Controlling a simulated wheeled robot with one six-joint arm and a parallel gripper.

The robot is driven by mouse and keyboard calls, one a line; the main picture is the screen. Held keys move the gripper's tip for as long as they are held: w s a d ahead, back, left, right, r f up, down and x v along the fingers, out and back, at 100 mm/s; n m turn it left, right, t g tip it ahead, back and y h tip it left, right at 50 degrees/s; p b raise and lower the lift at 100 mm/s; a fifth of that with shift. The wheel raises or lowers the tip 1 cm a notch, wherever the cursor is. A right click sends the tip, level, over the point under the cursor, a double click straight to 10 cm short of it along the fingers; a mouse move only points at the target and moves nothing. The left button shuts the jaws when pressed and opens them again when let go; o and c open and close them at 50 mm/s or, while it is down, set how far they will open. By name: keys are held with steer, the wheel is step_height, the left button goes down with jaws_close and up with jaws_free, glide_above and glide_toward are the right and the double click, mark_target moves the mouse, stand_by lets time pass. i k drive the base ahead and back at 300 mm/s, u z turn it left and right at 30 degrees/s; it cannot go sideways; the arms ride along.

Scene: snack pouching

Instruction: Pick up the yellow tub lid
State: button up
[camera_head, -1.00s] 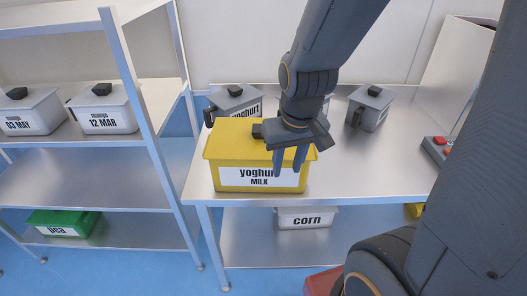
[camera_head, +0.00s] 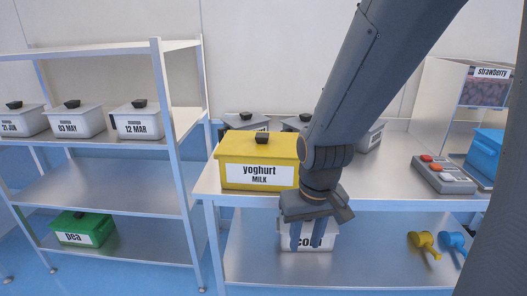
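The yellow tub (camera_head: 227,174) stands on the metal table, with a white label reading "yoghurt MILK". My gripper (camera_head: 312,246) points down, to the right of and below the tub, at the table's front edge and apart from the lid. Its two fingers are spread with nothing between them. The arm hides part of the tub's right side and what stands behind it.
Grey lidded tubs (camera_head: 246,121) stand behind the yellow one. A white corn tub (camera_head: 327,243) is on the lower shelf behind my fingers. A control box (camera_head: 444,175) with red buttons, a blue container (camera_head: 485,153) and scoops (camera_head: 424,243) are at right. A shelf rack (camera_head: 173,150) stands left.

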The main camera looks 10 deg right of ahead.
mark_target(282, 145)
steer(key=u, duration=1.25)
steer(key=i, duration=0.95)
steer(key=z, duration=1.45)
